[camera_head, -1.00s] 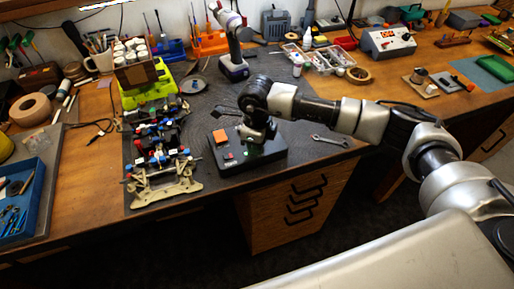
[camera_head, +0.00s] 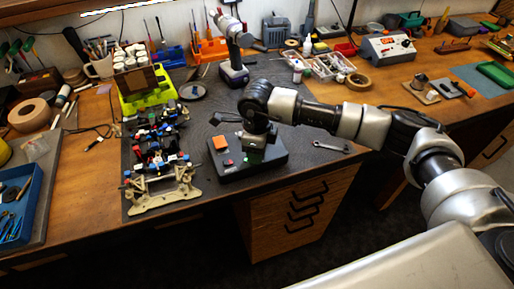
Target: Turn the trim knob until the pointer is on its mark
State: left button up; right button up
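A black control box (camera_head: 267,168) sits on the dark mat near the front edge of the bench. My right gripper (camera_head: 256,142) comes down from above over the right part of the box top. The gripper and wrist cover that part, so the trim knob, its pointer and its mark cannot be made out. The fingers are too small and dark to show whether they are open or shut. My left gripper is not in view.
A partly built car chassis (camera_head: 160,165) lies left of the box. A wrench (camera_head: 331,147) lies to its right. A cordless drill (camera_head: 233,70) stands behind. A blue tray (camera_head: 25,200) is at the far left. The mat between box and drill is mostly clear.

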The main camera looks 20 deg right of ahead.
notch_tip(320, 180, up, 11)
jog(key=b, duration=0.2)
dwell(0.4)
jog(key=shift+f, duration=0.15)
dwell(0.5)
